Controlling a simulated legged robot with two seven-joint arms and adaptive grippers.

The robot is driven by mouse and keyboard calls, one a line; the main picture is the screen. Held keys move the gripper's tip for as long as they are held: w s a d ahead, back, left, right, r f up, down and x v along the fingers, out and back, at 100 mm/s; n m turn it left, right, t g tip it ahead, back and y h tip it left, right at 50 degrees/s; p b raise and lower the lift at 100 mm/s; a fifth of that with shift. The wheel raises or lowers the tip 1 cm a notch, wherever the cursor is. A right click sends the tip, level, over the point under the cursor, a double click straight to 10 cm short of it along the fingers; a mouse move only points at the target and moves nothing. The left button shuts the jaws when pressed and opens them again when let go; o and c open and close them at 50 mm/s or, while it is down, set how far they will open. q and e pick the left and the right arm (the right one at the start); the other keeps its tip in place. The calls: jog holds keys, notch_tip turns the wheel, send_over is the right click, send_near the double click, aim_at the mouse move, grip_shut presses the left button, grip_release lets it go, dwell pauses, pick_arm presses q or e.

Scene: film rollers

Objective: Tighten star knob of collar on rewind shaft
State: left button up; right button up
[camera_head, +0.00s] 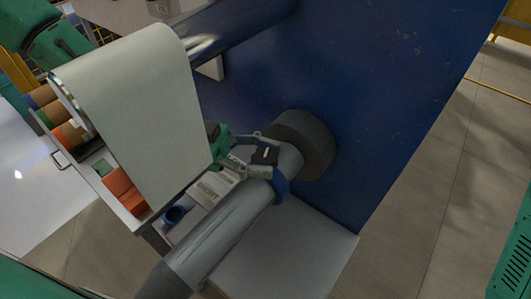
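The rewind shaft (232,222) is a grey cylinder running from the lower left up to a dark round hub (308,143) on the blue machine panel. A blue collar (281,186) sits around the shaft near the hub. My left gripper (267,157) is at the shaft, just above and left of the collar, with its fingers pointing right toward the hub. I cannot make out the star knob; the gripper may hide it. Whether the fingers are closed on something is unclear.
A pale film sheet (135,110) hangs over a roller at the left, in front of part of my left arm. A tray holds orange blocks (122,188) and a blue ring (174,214). The blue panel (385,85) stands behind the shaft.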

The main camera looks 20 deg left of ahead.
pick_arm(q)
jog(key=shift+w+m+g, duration=0.1)
jog(key=shift+m+g, duration=1.3)
jog(key=shift+g, duration=0.6)
jog(key=shift+m+g+y+b, duration=0.4)
jog(key=shift+m+g, duration=0.1)
jog(key=shift+g, duration=0.4)
jog(key=o, duration=1.2)
jog(key=shift+a, duration=0.1)
jog(key=v, duration=1.2)
jog(key=shift+w, duration=0.1)
